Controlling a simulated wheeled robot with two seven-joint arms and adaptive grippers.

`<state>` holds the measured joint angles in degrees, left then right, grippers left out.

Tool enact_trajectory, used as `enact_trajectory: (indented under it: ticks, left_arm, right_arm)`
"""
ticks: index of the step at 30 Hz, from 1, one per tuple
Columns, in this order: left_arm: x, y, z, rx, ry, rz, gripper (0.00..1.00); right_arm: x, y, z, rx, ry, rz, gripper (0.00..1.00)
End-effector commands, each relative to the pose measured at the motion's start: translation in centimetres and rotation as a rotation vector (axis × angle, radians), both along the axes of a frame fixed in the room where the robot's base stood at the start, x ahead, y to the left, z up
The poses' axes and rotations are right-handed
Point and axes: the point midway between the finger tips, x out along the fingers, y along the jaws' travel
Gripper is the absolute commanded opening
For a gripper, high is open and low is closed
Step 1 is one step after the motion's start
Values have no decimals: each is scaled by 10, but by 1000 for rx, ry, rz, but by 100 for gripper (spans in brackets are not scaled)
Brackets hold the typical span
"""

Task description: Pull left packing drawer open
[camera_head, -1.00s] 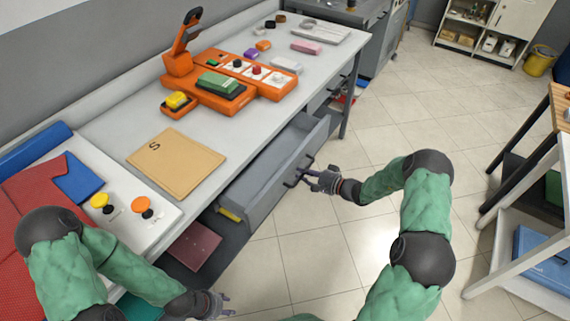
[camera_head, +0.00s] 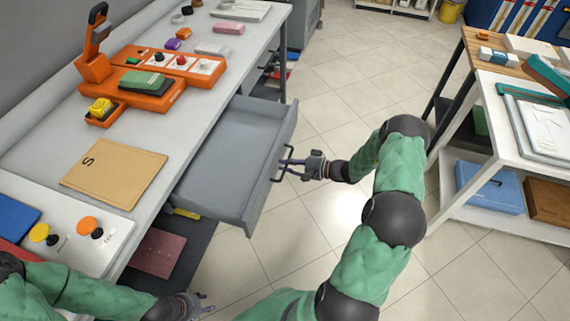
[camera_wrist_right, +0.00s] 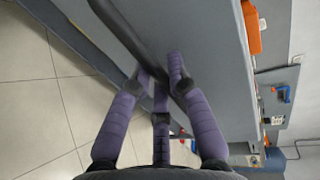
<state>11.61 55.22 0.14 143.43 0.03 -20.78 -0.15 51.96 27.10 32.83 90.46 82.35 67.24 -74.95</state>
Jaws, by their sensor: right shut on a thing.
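The grey packing drawer (camera_head: 225,160) sticks out from under the white worktable (camera_head: 170,140) and stands well open; its inside looks empty. A dark bar handle (camera_head: 283,163) is on its front. My right gripper (camera_head: 293,166) is at the handle, shut on it. In the right wrist view the purple fingers (camera_wrist_right: 160,85) close around the dark handle bar (camera_wrist_right: 130,35) in front of the grey drawer front. My left gripper (camera_head: 204,303) is low at the bottom of the head view, apart from the drawer; its fingers are too small to judge.
An orange machine (camera_head: 145,90), a brown envelope (camera_head: 113,172) and a panel with buttons (camera_head: 70,225) are on the worktable. A white shelf table (camera_head: 495,120) stands at the right. Tiled floor (camera_head: 345,105) between the tables is free.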

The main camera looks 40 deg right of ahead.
Motion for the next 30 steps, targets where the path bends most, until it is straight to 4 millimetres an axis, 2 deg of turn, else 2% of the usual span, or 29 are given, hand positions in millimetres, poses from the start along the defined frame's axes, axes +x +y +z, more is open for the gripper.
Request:
enact_trajectory:
  ticks: [2,3,5,15,19,30]
  left_arm:
    - [0,0,0,0,0,0,40]
    - [0,0,0,0,0,0,40]
    - [0,0,0,0,0,0,40]
    - [0,0,0,0,0,0,40]
    - [0,0,0,0,0,0,40]
    - [0,0,0,0,0,0,40]
  right_arm:
    - [0,0,0,-1,1,0,0]
    - [0,0,0,-1,1,0,27]
    - [0,0,0,-1,1,0,44]
    - [0,-1,0,-1,1,-1,44]
    - [-7,-7,2,-2,0,-3,44]
    - [-60,-48,15,-2,1,-5,44]
